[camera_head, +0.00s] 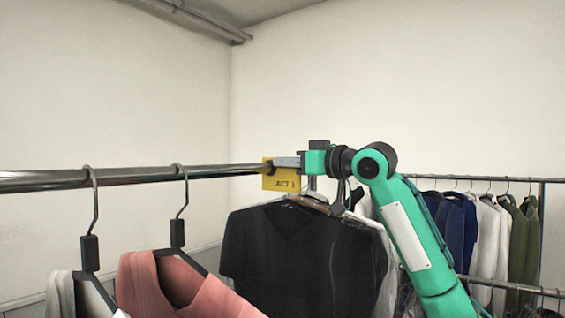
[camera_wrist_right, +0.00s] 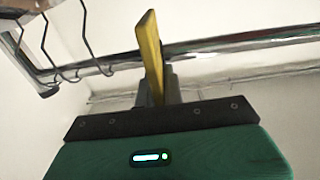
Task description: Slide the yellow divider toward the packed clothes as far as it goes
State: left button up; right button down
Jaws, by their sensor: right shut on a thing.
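The yellow divider (camera_head: 281,179), marked "ACT I", hangs on the metal rail (camera_head: 135,175) in the head view. My right gripper (camera_head: 274,163) is shut on it at the rail. In the right wrist view the divider (camera_wrist_right: 150,55) stands edge-on between the fingers of my right gripper (camera_wrist_right: 156,88). My left gripper is not in view.
A coral garment (camera_head: 165,285) and a grey one (camera_head: 75,295) hang on black hangers near the left. The rail is bare between them and the divider. More clothes (camera_head: 485,235) hang on a rack behind my right arm.

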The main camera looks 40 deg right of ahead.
jog(key=shift+d+r, duration=0.1)
jog(key=shift+r, duration=0.05)
jog(key=c, duration=1.6)
grip_release()
jog(key=shift+o, duration=0.4)
jog(key=shift+w+d, duration=0.1)
jog(key=shift+d, duration=0.1)
jog(key=shift+s+f+b, duration=0.2)
jog(key=shift+s+b, duration=0.1)
jog(key=b+v, duration=0.6)
jog(key=v, duration=0.7)
jog(key=shift+d, duration=0.2)
